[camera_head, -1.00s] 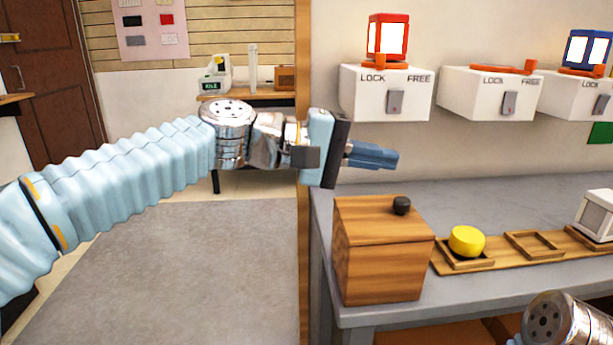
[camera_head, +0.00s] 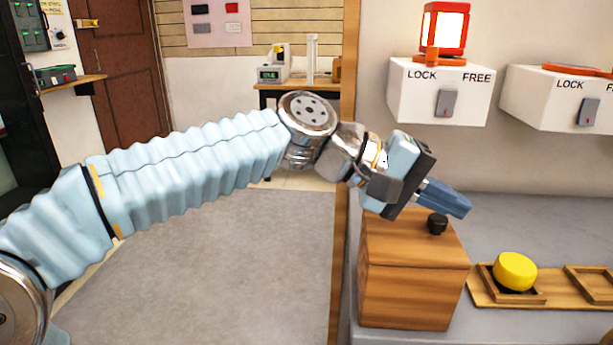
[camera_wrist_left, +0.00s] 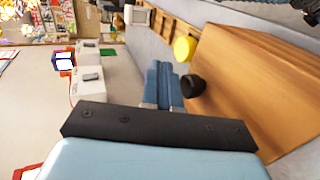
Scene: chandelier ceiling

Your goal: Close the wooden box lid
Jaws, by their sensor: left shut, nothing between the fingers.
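The wooden box (camera_head: 412,295) stands on the grey counter. Its lid (camera_head: 400,238) lies flat on top and looks closed, with a black knob (camera_head: 437,223) near its right side. In the left wrist view the box (camera_wrist_left: 265,85) fills the right and the black knob (camera_wrist_left: 193,86) is beside my fingers. My left gripper (camera_head: 445,198) is shut and empty, just above and behind the knob in the head view. The left wrist view shows its blue fingers (camera_wrist_left: 162,85) together. I cannot tell whether they touch the knob. My right gripper is not in view.
A wooden tray (camera_head: 553,290) with square recesses lies right of the box, with a yellow round block (camera_head: 515,271) in one. White LOCK/FREE boxes (camera_head: 440,92) hang on the wall above, one with a red lantern (camera_head: 445,28). The counter (camera_head: 540,225) behind the tray is clear.

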